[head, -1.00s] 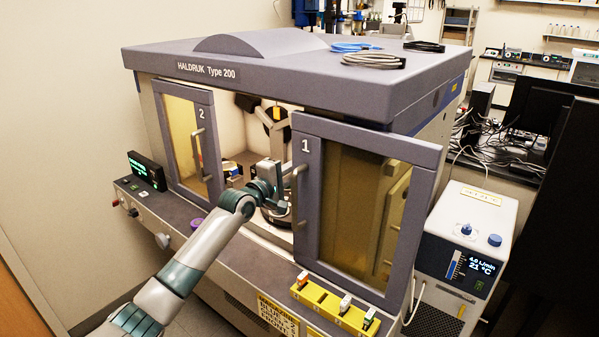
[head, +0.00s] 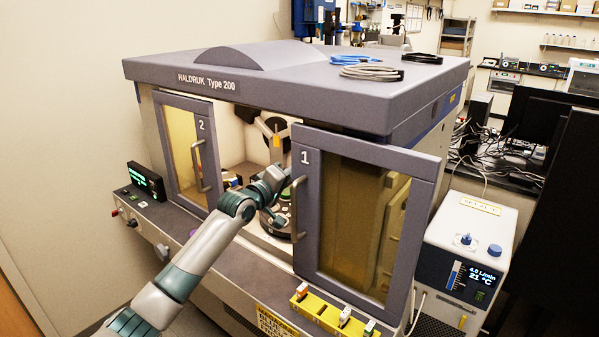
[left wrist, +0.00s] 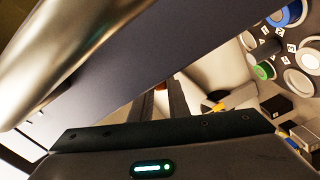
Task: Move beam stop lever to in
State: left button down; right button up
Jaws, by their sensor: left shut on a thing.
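My left gripper (head: 276,178) reaches into the chamber opening between door 2 and door 1, close to the handle of door 1. In the left wrist view its two dark fingers (left wrist: 161,98) are close together on a small orange-red piece (left wrist: 160,85), which looks like the end of the beam stop lever. The rest of the lever is hidden by the fingers and arm, so its position cannot be read. A yellow-orange tag (head: 277,141) shows inside the chamber above the gripper. My right gripper is not in view.
Door 1 (head: 350,215) stands right of the opening; its metal handle (head: 297,208) also fills the upper left wrist view (left wrist: 75,45). Door 2 (head: 184,150) is left. Several round parts (left wrist: 283,45) lie inside. A yellow rack (head: 325,313) sits below door 1.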

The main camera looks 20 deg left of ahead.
pick_arm(q)
jog(key=shift+f, duration=0.1)
jog(key=c, duration=1.7)
grip_release()
jog(key=shift+s, duration=0.15)
jog(key=b+v, duration=0.5)
jog(key=v, duration=1.2)
